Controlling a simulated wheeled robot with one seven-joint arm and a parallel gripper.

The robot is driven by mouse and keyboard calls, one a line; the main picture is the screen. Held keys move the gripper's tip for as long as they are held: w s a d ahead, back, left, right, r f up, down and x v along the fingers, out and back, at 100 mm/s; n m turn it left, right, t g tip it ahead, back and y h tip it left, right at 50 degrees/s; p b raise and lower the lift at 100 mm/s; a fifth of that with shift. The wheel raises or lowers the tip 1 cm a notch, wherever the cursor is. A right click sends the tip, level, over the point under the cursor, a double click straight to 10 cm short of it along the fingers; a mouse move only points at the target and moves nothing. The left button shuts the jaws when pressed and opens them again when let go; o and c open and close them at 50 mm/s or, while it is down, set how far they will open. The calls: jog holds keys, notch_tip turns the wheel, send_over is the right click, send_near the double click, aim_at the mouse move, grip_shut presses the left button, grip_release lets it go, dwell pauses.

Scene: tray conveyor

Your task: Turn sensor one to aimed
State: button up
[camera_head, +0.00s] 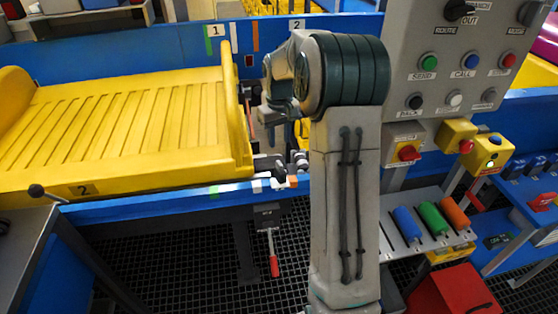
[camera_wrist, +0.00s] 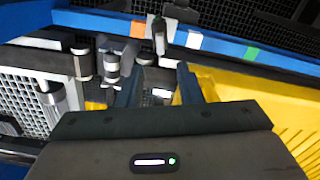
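A "1" label (camera_head: 220,31) is on the far blue rail, beside green, white and orange marks. Which fitting is sensor one is not certain. In the wrist view a small dark and grey device (camera_wrist: 159,34) stands at the blue rail, between an orange and a white mark; it may be the sensor, and its aim cannot be read. My gripper (camera_wrist: 158,88) has its two dark fingers apart, with grey and white fittings visible beyond the gap and nothing seen held. In the head view my arm hides the fingers.
A yellow tray (camera_head: 120,120) lies left of my arm on the conveyor. The near blue rail (camera_head: 150,204) carries coloured marks. A red-handled lever (camera_head: 273,255) hangs below it. Rollers and grey posts (camera_wrist: 112,65) crowd the gripper's left. A grey button panel (camera_head: 440,60) stands right.

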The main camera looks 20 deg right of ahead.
aim_at(279, 163)
notch_tip(279, 163, down, 10)
jog(key=shift+r, duration=0.25)
grip_shut()
